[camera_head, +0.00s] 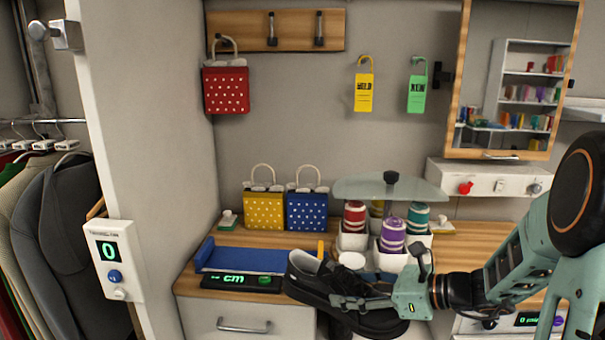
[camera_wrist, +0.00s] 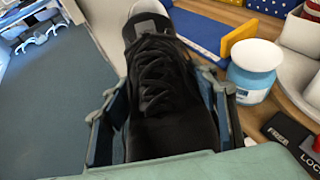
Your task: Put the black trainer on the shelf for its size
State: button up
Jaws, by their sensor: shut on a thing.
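The black trainer (camera_head: 345,298) is held by my gripper (camera_head: 365,303) in front of the counter's front edge in the head view. My gripper is shut across its sides. In the wrist view the laced black trainer (camera_wrist: 160,90) fills the middle, between the two fingers (camera_wrist: 160,125), with its heel opening pointing away. A blue measuring board (camera_head: 245,260) with a green-lit "cm" display (camera_head: 238,282) lies on the counter just left of the trainer; the number before "cm" is not readable. No shelf with size marks can be made out; a shelf unit (camera_head: 525,85) shows only in the mirror.
Jars in white holders (camera_head: 390,235) stand behind the trainer. A yellow bag (camera_head: 263,210) and a blue bag (camera_head: 307,210) stand at the back of the counter (camera_head: 215,298). A white wall post (camera_head: 140,120) and hanging jackets (camera_head: 60,230) are at left. Open floor (camera_wrist: 50,110) shows in the wrist view.

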aim_at(367, 291)
jog(key=shift+m+t, duration=0.4)
jog(key=d+f, duration=0.1)
jog(key=s+d+f, duration=0.1)
jog(key=d+f, duration=0.1)
jog(key=shift+s+f, duration=0.15)
jog(key=shift+f, duration=0.1)
jog(key=shift+s+d+r+h+p, duration=0.1)
jog(key=shift+d+h+p, duration=0.2)
jog(key=shift+p, duration=0.15)
notch_tip(367, 291, up, 6)
jog(key=p, duration=1)
jog(key=shift+a+r+p, duration=0.15)
jog(key=shift+r+p, duration=0.1)
jog(key=shift+p, duration=0.1)
jog(key=r+p, duration=0.2)
jog(key=p, duration=0.2)
jog(key=shift+f, duration=0.15)
jog(key=f, duration=0.2)
jog(key=s+f, duration=0.1)
jog(key=f, duration=0.2)
jog(key=shift+s+f, duration=0.2)
jog(key=shift+f, duration=0.1)
jog(key=shift+d, duration=0.2)
